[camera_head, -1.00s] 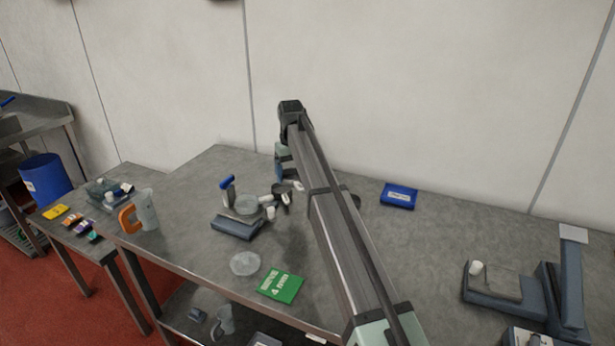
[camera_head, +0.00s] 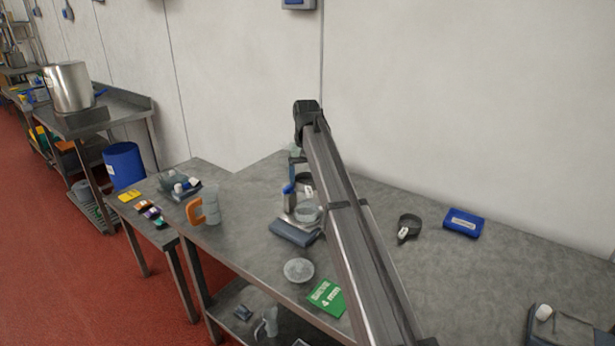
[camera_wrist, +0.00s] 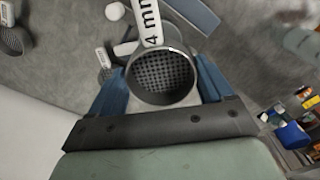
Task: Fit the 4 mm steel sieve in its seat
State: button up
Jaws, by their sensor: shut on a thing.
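The 4 mm steel sieve (camera_wrist: 165,80) is a round dark mesh cup with a white "4 mm" tag (camera_wrist: 151,22). In the wrist view it sits between the blue fingers of my gripper (camera_wrist: 161,84), shut on it, with the tag pointing away from the palm. In the head view my gripper (camera_head: 297,166) is above the back of the table, a dark ring with a white tag (camera_head: 305,183) just below it. That ring looks like the held sieve. A grey-blue unit (camera_head: 295,233) with a clear dish (camera_head: 307,211) stands nearby; I cannot tell whether it has the seat.
Another dark sieve with a white tag (camera_head: 409,228) lies right of my arm, near a blue box (camera_head: 463,222). A green "4 mm" card (camera_head: 327,298) and a clear round dish (camera_head: 298,270) lie at the front edge. An orange-handled jug (camera_head: 208,207) stands left.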

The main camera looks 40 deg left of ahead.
jog(key=shift+f, duration=3.4)
jog(key=shift+f, duration=1)
jog(key=o, duration=1.1)
jog(key=shift+c, duration=0.2)
jog(key=shift+r, duration=3.5)
notch_tip(320, 180, up, 14)
jog(key=shift+f, duration=0.15)
